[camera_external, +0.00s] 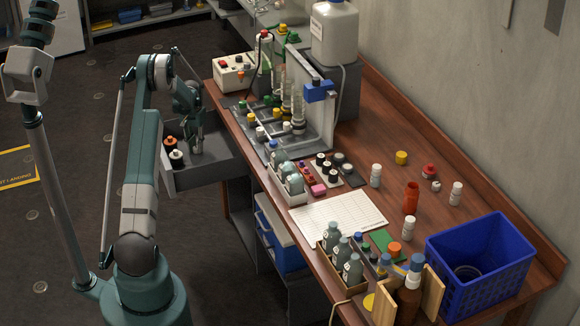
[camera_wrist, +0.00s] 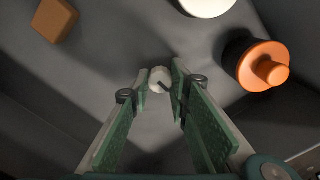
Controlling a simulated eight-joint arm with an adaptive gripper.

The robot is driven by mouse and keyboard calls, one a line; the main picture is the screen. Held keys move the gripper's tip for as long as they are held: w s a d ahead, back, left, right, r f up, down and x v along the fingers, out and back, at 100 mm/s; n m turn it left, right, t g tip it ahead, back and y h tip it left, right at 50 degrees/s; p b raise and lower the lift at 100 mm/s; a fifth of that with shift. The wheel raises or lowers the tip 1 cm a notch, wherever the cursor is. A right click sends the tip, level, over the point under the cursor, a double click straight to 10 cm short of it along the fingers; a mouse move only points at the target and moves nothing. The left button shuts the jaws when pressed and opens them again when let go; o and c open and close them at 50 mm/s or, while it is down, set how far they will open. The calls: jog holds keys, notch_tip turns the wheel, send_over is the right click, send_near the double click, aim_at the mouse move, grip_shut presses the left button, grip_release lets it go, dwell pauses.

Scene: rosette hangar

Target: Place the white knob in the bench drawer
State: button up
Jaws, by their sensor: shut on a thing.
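The white knob (camera_wrist: 160,78) is small and round with a dark slot. In the wrist view it sits between the fingertips of my gripper (camera_wrist: 160,84), which is shut on it. The grey bench drawer (camera_external: 218,157) is pulled out from the left side of the bench. In the external view my gripper (camera_external: 196,149) points down inside the drawer's outline, and the knob is too small to make out there. The drawer's grey floor (camera_wrist: 150,128) lies under the knob in the wrist view. I cannot tell whether the knob touches it.
The drawer also holds a black piece with an orange top (camera_wrist: 264,66), one with a white top (camera_external: 176,157) and a brown block (camera_wrist: 55,19). The wooden bench (camera_external: 335,172) is crowded with bottles, knobs and a blue crate (camera_external: 480,285). Drawer floor around the knob is clear.

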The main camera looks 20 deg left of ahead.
aim_at(196, 148)
jog(key=o, duration=0.7)
notch_tip(196, 148, up, 12)
jog(key=p, duration=0.2)
jog(key=shift+r+p, duration=0.1)
jog(key=shift+p, duration=0.2)
dwell(0.9)
